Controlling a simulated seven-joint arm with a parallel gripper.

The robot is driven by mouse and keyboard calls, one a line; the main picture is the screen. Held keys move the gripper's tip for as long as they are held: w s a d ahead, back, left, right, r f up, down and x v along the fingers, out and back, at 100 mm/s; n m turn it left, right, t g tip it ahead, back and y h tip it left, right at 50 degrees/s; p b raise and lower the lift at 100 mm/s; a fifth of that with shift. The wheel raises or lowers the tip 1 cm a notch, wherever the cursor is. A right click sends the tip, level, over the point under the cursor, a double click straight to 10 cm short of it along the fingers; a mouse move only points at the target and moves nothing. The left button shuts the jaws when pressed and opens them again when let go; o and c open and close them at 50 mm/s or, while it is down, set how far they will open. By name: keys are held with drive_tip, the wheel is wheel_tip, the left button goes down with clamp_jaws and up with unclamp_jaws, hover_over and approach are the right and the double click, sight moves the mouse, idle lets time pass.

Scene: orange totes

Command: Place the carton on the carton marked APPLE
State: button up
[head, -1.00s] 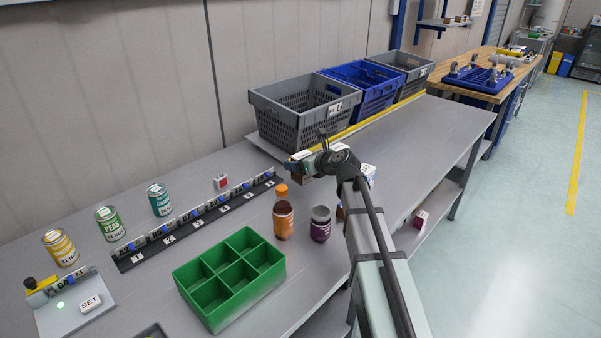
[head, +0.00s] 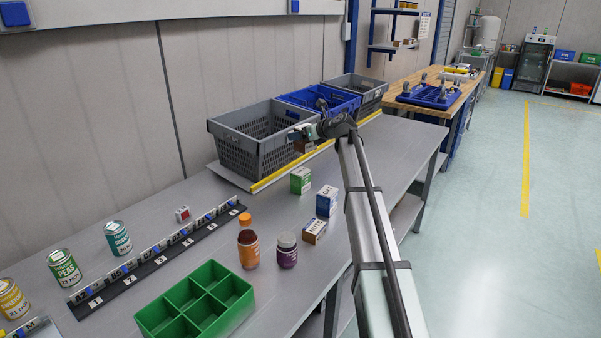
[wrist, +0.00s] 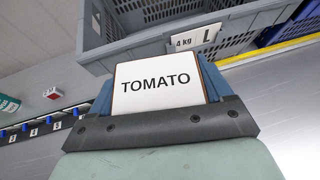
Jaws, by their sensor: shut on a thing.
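My gripper (head: 303,134) is shut on a carton whose white top reads TOMATO; this carton (wrist: 157,83) fills the middle of the wrist view between the blue fingers. In the head view the held carton (head: 304,147) shows as a small brown box in front of the grey crate, above the bench. A green-and-white carton (head: 300,181) stands on the bench below and to the left of my arm; its lettering is too small to read. No carton legibly marked APPLE shows.
A blue-and-white carton (head: 326,202) and a brown carton reading NUTS (head: 314,232) stand near the green one. An orange-capped jar (head: 248,246), a purple jar (head: 286,250) and a green divided tray (head: 236,283) are nearer. Crates (head: 232,150) line the back.

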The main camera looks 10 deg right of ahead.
drive_tip(key=w+y, duration=0.1)
drive_tip(key=w, duration=0.2)
drive_tip(key=n+g+y, duration=0.1)
drive_tip(key=n, duration=0.1)
hover_over(298, 170)
drive_tip(key=shift+w+a+f, duration=0.1)
drive_tip(key=shift+f, duration=2.3)
drive_tip(key=shift+w+a+f, duration=0.1)
drive_tip(key=shift+f, duration=2.3)
drive_tip(key=shift+f, duration=0.15)
drive_tip(key=o, duration=1.2)
drive_tip(key=shift+s+d+r, duration=0.15)
drive_tip(key=shift+d+r, duration=0.05)
drive_tip(key=v, duration=1.1)
drive_tip(key=shift+s+d+r, duration=0.1)
drive_tip(key=shift+d+r, duration=0.15)
drive_tip(key=shift+r, duration=0.05)
